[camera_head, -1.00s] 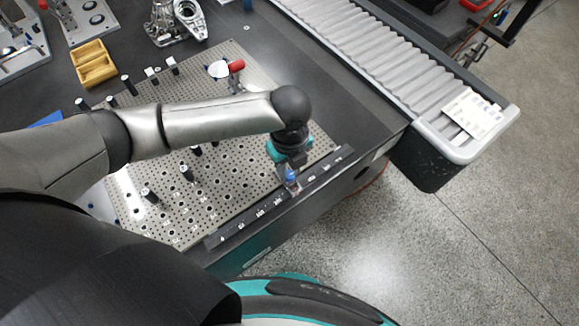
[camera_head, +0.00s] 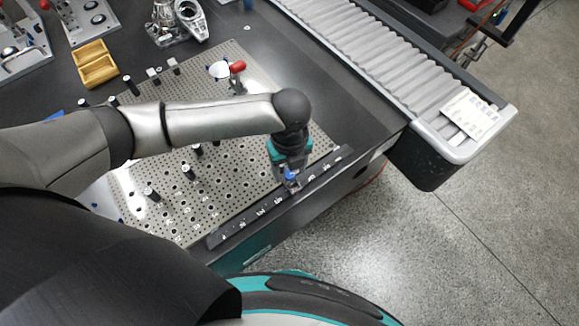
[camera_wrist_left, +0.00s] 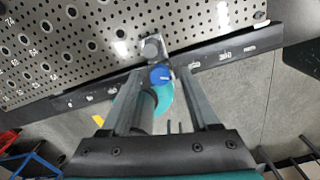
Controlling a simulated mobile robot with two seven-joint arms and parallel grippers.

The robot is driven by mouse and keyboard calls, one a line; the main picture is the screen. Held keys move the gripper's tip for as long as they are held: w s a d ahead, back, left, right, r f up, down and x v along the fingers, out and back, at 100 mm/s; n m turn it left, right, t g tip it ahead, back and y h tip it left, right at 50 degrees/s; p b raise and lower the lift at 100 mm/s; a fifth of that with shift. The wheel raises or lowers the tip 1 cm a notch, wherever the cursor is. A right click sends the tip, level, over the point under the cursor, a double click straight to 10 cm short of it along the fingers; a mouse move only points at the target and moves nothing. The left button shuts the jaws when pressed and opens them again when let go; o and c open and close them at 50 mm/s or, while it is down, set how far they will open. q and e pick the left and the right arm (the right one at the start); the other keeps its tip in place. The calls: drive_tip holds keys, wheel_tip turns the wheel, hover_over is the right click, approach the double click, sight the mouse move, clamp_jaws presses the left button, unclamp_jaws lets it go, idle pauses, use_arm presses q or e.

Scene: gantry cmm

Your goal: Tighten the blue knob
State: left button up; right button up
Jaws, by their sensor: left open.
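The blue knob (camera_wrist_left: 160,74) shows in the left wrist view between the fingers, near their tips, beside a grey metal fitting (camera_wrist_left: 152,47) at the edge of the perforated plate. In the head view the blue knob (camera_head: 290,174) is just below my left gripper (camera_head: 289,177), over the dark scale bar. My left gripper (camera_wrist_left: 166,78) is open, with one finger on each side of the knob. I cannot tell whether either finger touches it. My right gripper is not in view.
The perforated plate (camera_head: 215,205) holds several black posts and a red-handled clamp (camera_head: 237,67). The numbered scale bar (camera_head: 262,212) runs along its front edge. A roller conveyor (camera_head: 350,45) with a white sheet (camera_head: 470,115) stands at the right. A wooden box (camera_head: 95,65) lies at the back left.

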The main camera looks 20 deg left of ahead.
use_arm(q)
wheel_tip(320, 180, up, 15)
drive_tip(key=p, duration=0.4)
drive_tip(key=shift+r, duration=0.1)
idle(0.5)
